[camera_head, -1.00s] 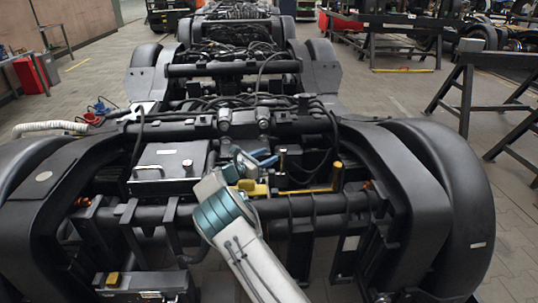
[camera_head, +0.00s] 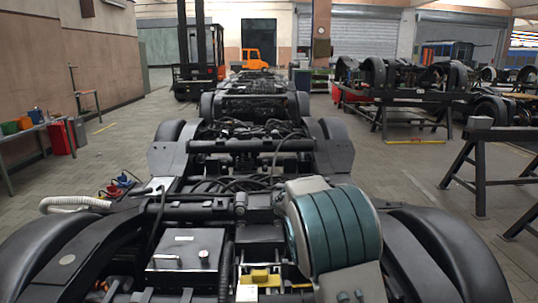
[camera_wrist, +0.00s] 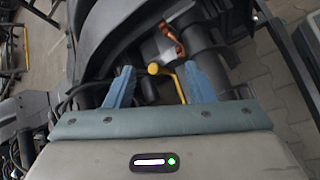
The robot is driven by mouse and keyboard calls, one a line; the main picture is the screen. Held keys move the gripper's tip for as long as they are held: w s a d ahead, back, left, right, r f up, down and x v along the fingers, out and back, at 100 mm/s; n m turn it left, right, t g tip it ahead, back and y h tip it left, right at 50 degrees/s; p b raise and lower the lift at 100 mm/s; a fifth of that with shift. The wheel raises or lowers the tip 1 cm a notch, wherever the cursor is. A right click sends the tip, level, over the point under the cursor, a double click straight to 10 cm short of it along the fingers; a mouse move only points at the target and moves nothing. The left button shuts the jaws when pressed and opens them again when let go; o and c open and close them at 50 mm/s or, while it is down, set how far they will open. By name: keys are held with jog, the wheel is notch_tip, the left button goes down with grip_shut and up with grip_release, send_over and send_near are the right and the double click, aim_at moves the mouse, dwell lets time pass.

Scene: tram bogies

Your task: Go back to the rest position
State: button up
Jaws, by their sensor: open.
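My gripper (camera_wrist: 158,70) shows in the wrist view with its two blue fingers spread apart and nothing clamped between them. A yellow-knobbed lever (camera_wrist: 153,69) lies in line with the gap between the fingertips; I cannot tell how far beyond them it is. In the head view my arm, a white link with a wide teal band, is raised over the right half of the near bogie, and the gripper itself is hidden. The near bogie (camera_head: 75,264) has black curved side frames and fills the bottom of the head view.
A grey lidded box (camera_head: 184,252) sits on the bogie, with a yellow part (camera_head: 260,277) beside it. More bogies line up beyond. A black trestle (camera_head: 480,165) stands at right, a bench (camera_head: 30,135) at left. Open paved floor lies on both sides.

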jog(key=s+a+r+m+y+p, duration=0.1)
jog(key=s+r+m+y+p, duration=0.2)
jog(key=s+r, duration=0.3)
jog(key=s+a+r+m+y+p, duration=0.2)
jog(key=s+r+m+p, duration=0.3)
jog(key=s, duration=1.1)
jog(key=s+a+r+m+y+p, duration=0.1)
jog(key=s+r+m+y+p, duration=0.3)
jog(key=s, duration=0.7)
notch_tip(320, 180, up, 3)
jog(key=shift+a+f+m+p, duration=0.15)
jog(key=shift+a+m+p, duration=0.35)
jog(key=shift+p, duration=0.55)
jog(key=shift+s+d, duration=0.1)
jog(key=shift+d, duration=0.1)
